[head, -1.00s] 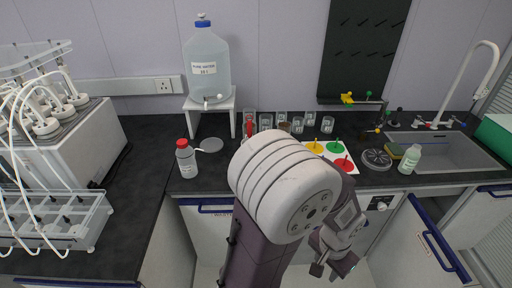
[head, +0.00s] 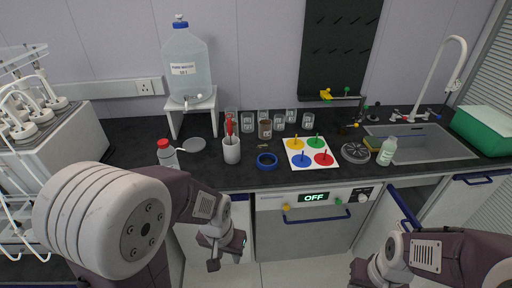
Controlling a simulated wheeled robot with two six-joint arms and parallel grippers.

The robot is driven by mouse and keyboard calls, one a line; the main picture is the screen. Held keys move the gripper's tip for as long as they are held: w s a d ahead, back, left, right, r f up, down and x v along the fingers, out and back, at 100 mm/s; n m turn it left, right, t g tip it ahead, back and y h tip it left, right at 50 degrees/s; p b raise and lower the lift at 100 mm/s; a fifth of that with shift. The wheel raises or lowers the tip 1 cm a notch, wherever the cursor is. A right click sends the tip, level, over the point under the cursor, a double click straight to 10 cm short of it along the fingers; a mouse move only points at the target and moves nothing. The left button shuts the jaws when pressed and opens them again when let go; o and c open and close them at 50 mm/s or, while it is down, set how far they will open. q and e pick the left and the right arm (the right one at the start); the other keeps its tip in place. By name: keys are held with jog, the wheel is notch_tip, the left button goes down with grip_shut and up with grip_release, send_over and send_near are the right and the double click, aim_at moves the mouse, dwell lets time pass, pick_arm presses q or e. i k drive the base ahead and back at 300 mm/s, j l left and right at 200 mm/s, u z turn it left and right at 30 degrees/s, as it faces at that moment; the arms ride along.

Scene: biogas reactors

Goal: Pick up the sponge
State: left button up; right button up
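The sponge (head: 372,145), yellow and dark green, lies on the black counter at the sink's left edge. The soap bottle (head: 387,151) stands close in front of its right side and a round dark rack (head: 355,152) is to its left. My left gripper (head: 227,255) hangs empty in front of the counter, below its top and far left of the sponge; its fingertips look apart. My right gripper (head: 362,272) is low at the bottom edge, below the sponge and well apart from it. It is partly cut off, so its fingers cannot be judged.
A sink (head: 430,143) with a tall white tap is at the right. An open cabinet door (head: 405,212) juts out below the sponge.

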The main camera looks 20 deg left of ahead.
aim_at(372, 143)
jog(key=i+l+u, duration=0.25)
jog(key=i+l, duration=0.2)
jog(key=i, duration=0.2)
jog(key=i+l+u, duration=0.3)
jog(key=i+l, duration=0.3)
